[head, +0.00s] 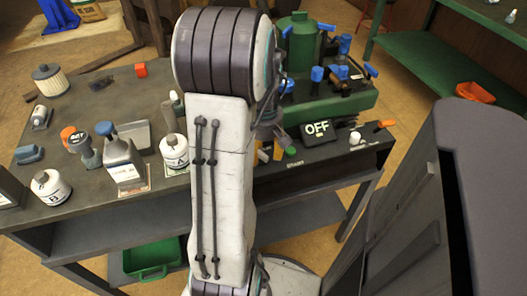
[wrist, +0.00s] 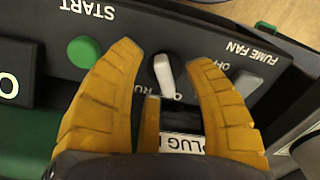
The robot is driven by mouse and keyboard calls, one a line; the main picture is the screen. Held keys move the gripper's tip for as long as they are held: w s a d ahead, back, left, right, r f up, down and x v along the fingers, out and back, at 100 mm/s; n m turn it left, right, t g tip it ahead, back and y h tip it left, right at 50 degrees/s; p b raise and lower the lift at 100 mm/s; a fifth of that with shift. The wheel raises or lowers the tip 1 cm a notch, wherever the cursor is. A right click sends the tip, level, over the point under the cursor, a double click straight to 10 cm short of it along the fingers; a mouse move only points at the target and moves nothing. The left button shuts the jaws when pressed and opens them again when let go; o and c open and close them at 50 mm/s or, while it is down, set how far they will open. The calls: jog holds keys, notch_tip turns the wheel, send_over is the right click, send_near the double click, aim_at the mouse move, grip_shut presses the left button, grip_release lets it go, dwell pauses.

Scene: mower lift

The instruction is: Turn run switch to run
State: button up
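The run switch (wrist: 163,74) is a pale lever on a dark panel (wrist: 215,45), seen upside down in the wrist view. Partly hidden letters "RU" show at its lower left and an "O" at its lower right. The lever's lower end slants toward the "O". My gripper (wrist: 167,56) has its yellow fingers spread, one on each side of the lever, with visible gaps. A third, narrower finger shows just below the lever. In the head view my arm hides the switch and most of the gripper; yellow fingers show by the bench's front edge.
A green START button (wrist: 84,51) is left of the fingers; a FUME FAN switch (wrist: 245,88) is close right. A sign reading "OFF" (head: 317,128) stands on the workbench (head: 90,205). Bottles, including a white one (head: 173,151), stand left of my arm.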

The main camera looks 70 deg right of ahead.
grip_shut()
dwell(0.5)
jog(key=m, duration=0.5)
jog(key=shift+s+a+m+p, duration=0.1)
jog(key=shift+m+p, duration=0.2)
jog(key=shift+p, duration=0.1)
jog(key=m, duration=0.6)
jog(key=shift+a, duration=0.1)
jog(key=shift+m, duration=0.3)
grip_release()
dwell(0.3)
